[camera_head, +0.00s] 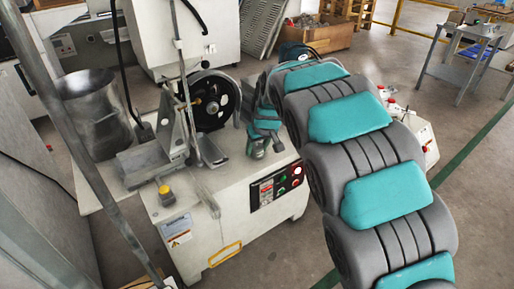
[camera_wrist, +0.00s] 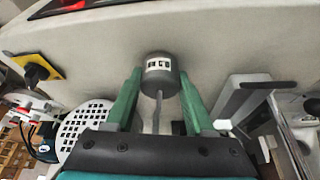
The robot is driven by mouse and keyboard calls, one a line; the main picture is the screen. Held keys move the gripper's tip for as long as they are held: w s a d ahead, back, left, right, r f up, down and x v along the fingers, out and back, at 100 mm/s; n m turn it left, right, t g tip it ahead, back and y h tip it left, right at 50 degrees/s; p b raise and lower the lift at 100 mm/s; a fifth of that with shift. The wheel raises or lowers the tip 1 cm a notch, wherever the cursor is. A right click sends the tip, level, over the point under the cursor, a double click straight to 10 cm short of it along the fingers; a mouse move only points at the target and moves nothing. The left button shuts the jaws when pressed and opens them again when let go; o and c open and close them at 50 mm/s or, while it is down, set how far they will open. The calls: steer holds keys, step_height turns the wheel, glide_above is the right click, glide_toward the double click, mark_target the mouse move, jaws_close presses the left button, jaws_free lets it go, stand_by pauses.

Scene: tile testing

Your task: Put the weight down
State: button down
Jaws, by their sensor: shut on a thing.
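The weight (camera_wrist: 160,72) is a grey cylinder with a white marked band and a thin rod, between the two green fingers of my gripper (camera_wrist: 160,88) in the wrist view. The fingers are shut on it from both sides. Pale machine surface fills the view behind the weight; I cannot tell whether the weight touches it. In the head view my teal and grey arm reaches to the white machine (camera_head: 215,215), and its end is over the machine top behind the control panel. The weight is not clearly visible there.
On the machine stand a black wheel (camera_head: 211,101) and a metal tray with upright posts (camera_head: 152,158). A yellow-topped button (camera_head: 166,191) and a control panel (camera_head: 277,186) are at its front. A metal bin (camera_head: 96,113) stands at left. The machine's front top is mostly bare.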

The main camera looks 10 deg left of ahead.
steer(key=shift+f, duration=0.1)
steer(key=shift+c, duration=1.3)
jaws_free()
steer(key=shift+s+d+r, duration=0.1)
steer(key=shift+r, duration=0.35)
steer(key=v, duration=1.1)
steer(key=s+d+m+h, duration=0.1)
steer(key=s+d+m, duration=0.1)
steer(key=s+d, duration=0.55)
steer(key=s+d+f+m+g, duration=0.1)
steer(key=s+d+f, duration=0.1)
steer(key=s+d, duration=0.5)
steer(key=s+d+f+m+g+h, duration=0.1)
steer(key=s+d, duration=0.6)
steer(key=s, duration=0.8)
steer(key=s+d+f+m+g, duration=0.3)
steer(key=s+d, duration=0.4)
steer(key=s, duration=0.4)
steer(key=shift+s+h, duration=0.15)
steer(key=shift+h, duration=0.25)
